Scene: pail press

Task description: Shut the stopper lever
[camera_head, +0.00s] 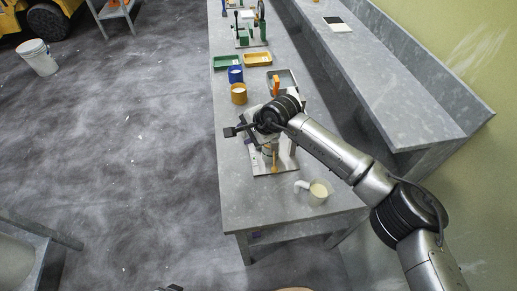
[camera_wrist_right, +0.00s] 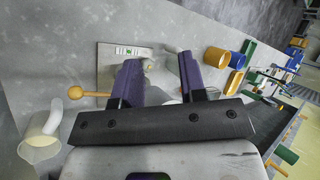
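A small press with a pale base plate (camera_head: 262,168) stands near the front of the grey table. A lever with a yellow ball knob (camera_head: 274,169) sticks out from it toward the table's front; it is likely the stopper lever. In the right wrist view the knob (camera_wrist_right: 76,92) lies left of the fingers, apart from them. My right gripper (camera_wrist_right: 160,75) is open over the press, its purple pads apart, with pale press parts between and behind them. My right arm hides much of the press in the head view. A dark tip at the bottom edge may be my left gripper (camera_head: 172,288).
A white spouted cup (camera_head: 318,192) stands close to the press, near the table's front right. Behind are an orange cup (camera_head: 239,94), a blue cup (camera_head: 235,75), trays (camera_head: 257,60) and a grey tray with an orange-handled thing. The table's left strip is clear.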

